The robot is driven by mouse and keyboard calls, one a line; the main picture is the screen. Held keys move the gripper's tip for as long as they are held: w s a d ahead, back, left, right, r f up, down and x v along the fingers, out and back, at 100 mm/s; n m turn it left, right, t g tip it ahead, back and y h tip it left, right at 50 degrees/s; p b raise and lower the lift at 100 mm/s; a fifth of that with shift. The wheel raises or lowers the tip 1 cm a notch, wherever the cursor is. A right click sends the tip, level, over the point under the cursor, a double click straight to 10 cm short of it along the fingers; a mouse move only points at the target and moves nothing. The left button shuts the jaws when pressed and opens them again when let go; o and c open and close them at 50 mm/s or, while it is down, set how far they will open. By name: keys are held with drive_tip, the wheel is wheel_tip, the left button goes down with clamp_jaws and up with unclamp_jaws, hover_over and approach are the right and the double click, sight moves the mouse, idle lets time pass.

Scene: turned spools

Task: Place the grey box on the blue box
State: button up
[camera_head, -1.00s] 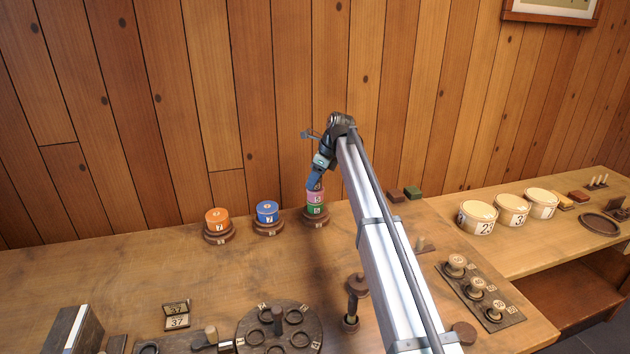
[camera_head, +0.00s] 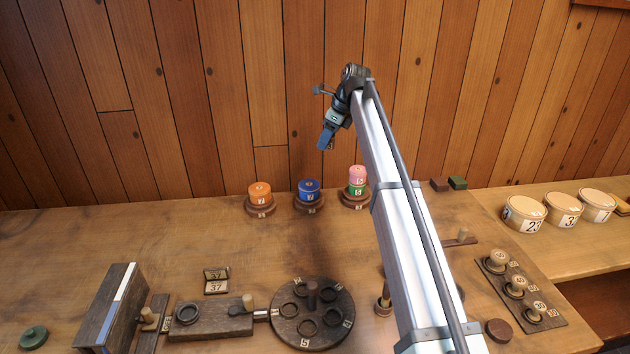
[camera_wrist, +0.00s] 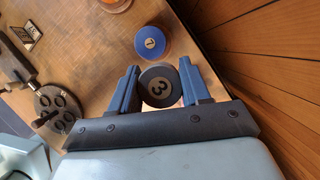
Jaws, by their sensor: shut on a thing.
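The grey box is a dark round box marked 3, held between the two blue fingers of my gripper (camera_wrist: 159,72). In the wrist view the grey box (camera_wrist: 160,88) shows its numbered face. In the head view my gripper (camera_head: 327,139) is high above the bench, and the fingers mostly hide the grey box. The blue box (camera_head: 309,188) is a round box marked 7 on a dark round wooden stand, below my gripper and apart from it. In the wrist view the blue box (camera_wrist: 151,42) lies just beyond the grey box, with its top clear.
An orange box (camera_head: 260,192) stands on a stand to the left. A pink box (camera_head: 357,173) sits on a green box (camera_head: 358,189) on the right stand. The plank wall (camera_head: 230,100) rises close behind. A round holed plate (camera_head: 287,331) lies in front.

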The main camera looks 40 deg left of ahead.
hover_over(304, 183)
drive_tip(key=d, duration=0.2)
wheel_tip(304, 183, down, 2)
drive_tip(key=shift+w+a+f+m+t, duration=0.2)
drive_tip(key=shift+f+m+t, duration=0.15)
drive_tip(key=shift+m, duration=0.25)
drive_tip(key=shift+f, duration=4.85)
drive_tip(key=shift+f, duration=0.15)
drive_tip(key=o, duration=1)
drive_tip(key=v, duration=1.2)
drive_tip(key=shift+w+d, duration=0.1)
